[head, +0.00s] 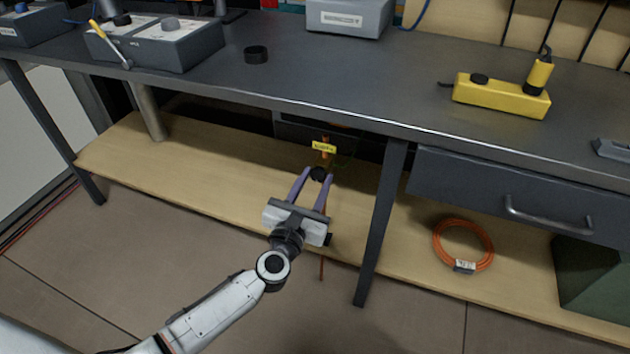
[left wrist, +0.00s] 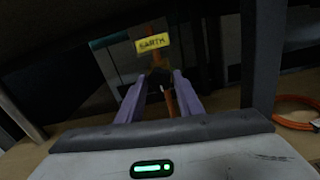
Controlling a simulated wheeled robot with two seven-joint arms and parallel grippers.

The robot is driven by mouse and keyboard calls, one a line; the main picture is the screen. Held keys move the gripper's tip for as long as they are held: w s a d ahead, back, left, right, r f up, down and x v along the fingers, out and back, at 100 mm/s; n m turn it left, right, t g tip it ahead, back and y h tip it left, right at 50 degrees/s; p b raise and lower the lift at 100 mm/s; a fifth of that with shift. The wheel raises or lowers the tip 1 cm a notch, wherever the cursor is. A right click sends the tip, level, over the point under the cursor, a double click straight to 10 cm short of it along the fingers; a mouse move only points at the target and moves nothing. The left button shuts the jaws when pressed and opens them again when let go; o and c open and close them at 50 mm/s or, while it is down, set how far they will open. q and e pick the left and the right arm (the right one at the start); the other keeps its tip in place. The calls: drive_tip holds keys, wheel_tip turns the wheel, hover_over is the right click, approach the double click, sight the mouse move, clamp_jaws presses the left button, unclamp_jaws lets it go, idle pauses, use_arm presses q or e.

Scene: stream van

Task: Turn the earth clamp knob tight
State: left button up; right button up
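The earth clamp knob (head: 319,174) is small and black, below a yellow EARTH label (head: 323,147) under the workbench. The label also shows in the left wrist view (left wrist: 152,43). My left gripper (head: 319,173) reaches in from the front, its purple fingertips on either side of the knob, and appears shut on it. In the left wrist view the knob is a dark shape between the fingertips (left wrist: 159,78), and the contact is hard to see. An orange-brown cable or strip (left wrist: 171,102) runs by the knob. My right gripper is not in view.
The dark bench top (head: 400,85) overhangs the clamp. A bench leg (head: 380,225) stands to the right of my left gripper. A wooden lower shelf (head: 220,185) lies below, with an orange cable coil (head: 437,240) on the right. A yellow box (head: 500,97) sits on the bench.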

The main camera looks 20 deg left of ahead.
use_arm(q)
drive_tip(key=c, duration=0.6)
drive_tip(key=shift+m, duration=0.5)
drive_tip(key=o, duration=1.1)
drive_tip(key=s+p, duration=0.1)
drive_tip(key=s, duration=0.9)
drive_tip(key=shift+s, duration=0.15)
